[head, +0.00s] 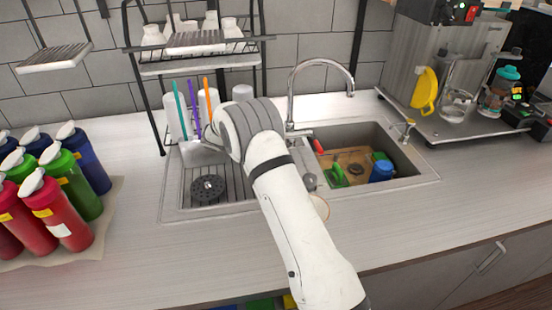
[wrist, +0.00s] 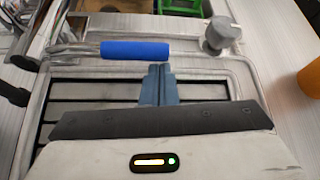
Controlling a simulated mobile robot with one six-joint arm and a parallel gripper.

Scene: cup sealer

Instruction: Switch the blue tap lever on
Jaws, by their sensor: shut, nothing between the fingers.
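The blue tap lever (wrist: 135,49) lies roughly level across the upper middle of the wrist view, joined at its left end to silver tap metal (wrist: 72,49). My gripper (wrist: 158,68) is shut and empty. Its fingertips are just below the lever in the wrist picture, near the lever's right, free end; I cannot tell whether they touch it. In the head view the curved silver tap (head: 291,88) stands behind the sink. My arm hides the lever and my gripper there.
The sink basin (head: 408,170) holds a green item, a blue item (head: 381,171) and others. A grey knob (wrist: 218,35) is right of the lever. An orange object (wrist: 310,77) is at the right edge. Several bottles (head: 62,212) stand on the left counter.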

